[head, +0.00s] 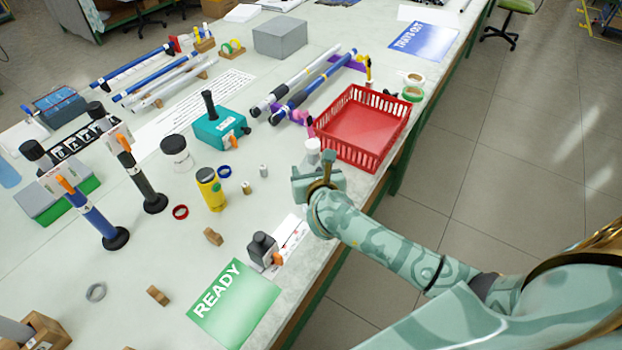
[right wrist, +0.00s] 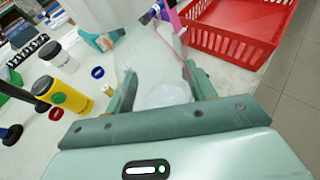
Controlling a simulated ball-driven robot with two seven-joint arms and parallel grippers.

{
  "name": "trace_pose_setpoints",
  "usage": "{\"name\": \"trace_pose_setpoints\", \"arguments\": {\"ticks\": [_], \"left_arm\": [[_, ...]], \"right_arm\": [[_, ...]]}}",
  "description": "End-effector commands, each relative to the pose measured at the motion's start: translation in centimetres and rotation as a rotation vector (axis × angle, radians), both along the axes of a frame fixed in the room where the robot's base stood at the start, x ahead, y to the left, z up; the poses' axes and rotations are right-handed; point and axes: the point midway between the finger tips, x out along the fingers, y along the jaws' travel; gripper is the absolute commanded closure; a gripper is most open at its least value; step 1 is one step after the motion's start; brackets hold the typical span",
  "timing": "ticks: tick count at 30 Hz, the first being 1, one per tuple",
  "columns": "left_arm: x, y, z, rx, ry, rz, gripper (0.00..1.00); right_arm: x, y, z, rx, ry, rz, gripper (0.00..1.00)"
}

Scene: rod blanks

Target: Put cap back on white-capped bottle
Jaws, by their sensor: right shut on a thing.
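My right gripper (head: 320,178) is over the table beside the red basket and is shut on a whitish, translucent thing. This whitish thing (head: 313,148) shows just beyond the fingers in the head view. My left gripper is not in view.
The red basket (head: 402,128) stands close beyond the gripper. A yellow bottle (head: 211,190), a black-lidded white jar (head: 177,153), a teal box (head: 215,131) and a dark bottle (head: 262,250) stand to the left. A green READY mat (head: 234,300) lies at the front.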

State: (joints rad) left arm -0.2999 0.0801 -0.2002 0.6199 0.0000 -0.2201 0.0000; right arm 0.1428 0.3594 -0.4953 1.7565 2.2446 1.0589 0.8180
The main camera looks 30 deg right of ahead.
Motion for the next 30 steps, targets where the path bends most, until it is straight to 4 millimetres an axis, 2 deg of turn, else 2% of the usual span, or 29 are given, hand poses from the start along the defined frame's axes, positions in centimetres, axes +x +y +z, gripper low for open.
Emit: {"name": "trace_pose_setpoints", "arguments": {"ticks": [8,21,22,24,30], "left_arm": [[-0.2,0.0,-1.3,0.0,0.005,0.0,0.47],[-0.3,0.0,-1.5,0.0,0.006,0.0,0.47],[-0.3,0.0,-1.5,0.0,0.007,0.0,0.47],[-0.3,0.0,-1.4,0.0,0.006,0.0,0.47],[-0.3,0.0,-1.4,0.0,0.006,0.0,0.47]], "right_arm": [[0.5,-0.2,-3.4,-0.002,0.001,0.0,1.0],[0.5,-0.2,-4.0,-0.001,-0.001,-0.001,1.0],[0.4,-0.2,-4.1,0.0,0.001,-0.001,0.42],[0.4,-0.2,-4.0,0.0,0.0,-0.001,0.23],[0.4,-0.2,-3.9,0.0,0.0,-0.001,0.23]]}}
